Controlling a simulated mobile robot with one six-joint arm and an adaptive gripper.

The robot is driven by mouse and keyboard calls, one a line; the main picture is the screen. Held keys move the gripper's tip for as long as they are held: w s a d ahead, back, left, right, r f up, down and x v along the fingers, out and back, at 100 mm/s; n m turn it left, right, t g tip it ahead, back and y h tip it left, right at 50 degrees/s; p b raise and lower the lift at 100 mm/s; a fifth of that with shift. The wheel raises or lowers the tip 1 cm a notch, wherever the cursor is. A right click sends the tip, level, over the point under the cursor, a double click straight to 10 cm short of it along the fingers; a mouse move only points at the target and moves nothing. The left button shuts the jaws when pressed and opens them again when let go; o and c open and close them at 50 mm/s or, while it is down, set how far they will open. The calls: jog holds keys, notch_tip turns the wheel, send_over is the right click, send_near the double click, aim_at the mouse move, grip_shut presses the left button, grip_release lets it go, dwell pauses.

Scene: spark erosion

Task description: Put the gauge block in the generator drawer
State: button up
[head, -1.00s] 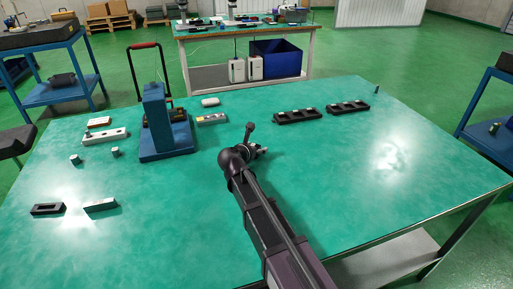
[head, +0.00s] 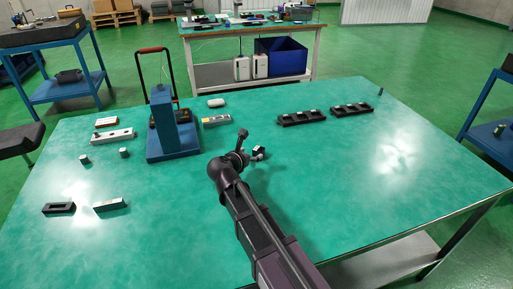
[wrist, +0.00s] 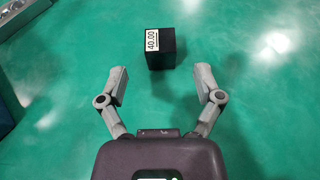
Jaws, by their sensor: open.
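The gauge block is a dark block with a white label reading 40.00 (wrist: 168,53). It stands on the green table, just beyond my fingertips and between their lines in the wrist view. In the head view it is a small dark shape (head: 260,150) by the end of my arm, partly hidden. My gripper (wrist: 161,82) is open and empty, with a finger on each side and bare table between them. In the head view my gripper (head: 250,157) is small and partly covered by my arm. I cannot make out a generator drawer in these views.
A blue stand (head: 172,140) is left of my arm. Two black slotted holders (head: 301,118) (head: 352,110) lie at the back right. A black frame (head: 59,209) and a grey block (head: 110,205) lie at the front left. The table's right half is mostly clear.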

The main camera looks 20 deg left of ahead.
jog(key=shift+p+v, duration=0.55)
jog(key=shift+v, duration=1.5)
